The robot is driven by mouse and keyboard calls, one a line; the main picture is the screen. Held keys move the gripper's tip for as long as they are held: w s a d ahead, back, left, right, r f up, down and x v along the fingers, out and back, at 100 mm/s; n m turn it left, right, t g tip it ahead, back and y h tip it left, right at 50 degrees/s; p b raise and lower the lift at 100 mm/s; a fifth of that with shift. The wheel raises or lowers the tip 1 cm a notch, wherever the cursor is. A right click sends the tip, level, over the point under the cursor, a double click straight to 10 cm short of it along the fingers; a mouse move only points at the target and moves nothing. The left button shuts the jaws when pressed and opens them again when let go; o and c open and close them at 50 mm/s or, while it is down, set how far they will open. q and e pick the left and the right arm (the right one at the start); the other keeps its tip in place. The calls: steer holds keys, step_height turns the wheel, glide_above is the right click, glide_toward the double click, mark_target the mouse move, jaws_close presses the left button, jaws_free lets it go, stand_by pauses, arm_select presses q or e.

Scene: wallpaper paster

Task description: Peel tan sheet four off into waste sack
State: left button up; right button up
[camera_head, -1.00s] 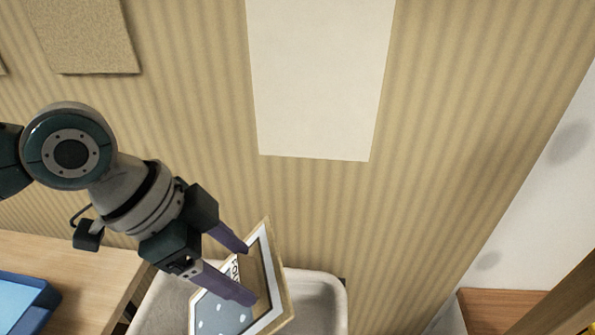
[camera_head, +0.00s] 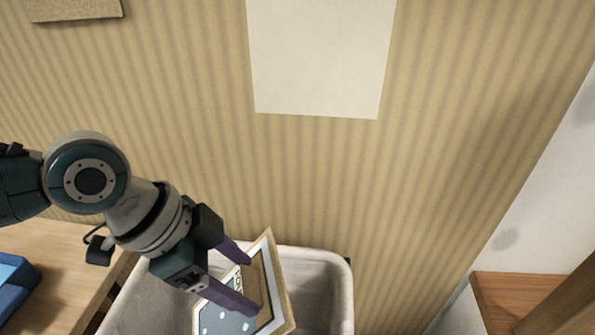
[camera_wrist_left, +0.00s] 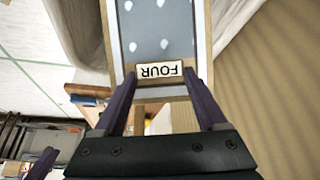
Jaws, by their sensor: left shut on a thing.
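Sheet four (camera_head: 261,284) is a tan-edged panel with a white border and a blue spotted area. In the left wrist view, the sheet (camera_wrist_left: 158,25) carries a label (camera_wrist_left: 159,71) reading FOUR, upside down. My left gripper (camera_head: 248,284) is shut on the sheet, its purple fingers at the sheet's sides near the label. The sheet is tilted over the mouth of the pale waste sack (camera_head: 341,290); its lower end runs out of the picture. I cannot tell whether it touches the sack.
A striped tan wall (camera_head: 450,130) stands behind, bearing a plain cream patch (camera_head: 318,60) and a tan textured piece (camera_head: 75,8). A wooden table (camera_head: 75,245) with a blue tray (camera_head: 22,290) lies left. A wooden surface (camera_head: 510,300) is at right.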

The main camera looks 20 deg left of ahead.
arm_select(q)
steer(key=o, duration=1.3)
steer(key=p+v, duration=0.3)
steer(key=v, duration=0.7)
steer(key=shift+a+p, duration=0.1)
steer(key=shift+p, duration=0.25)
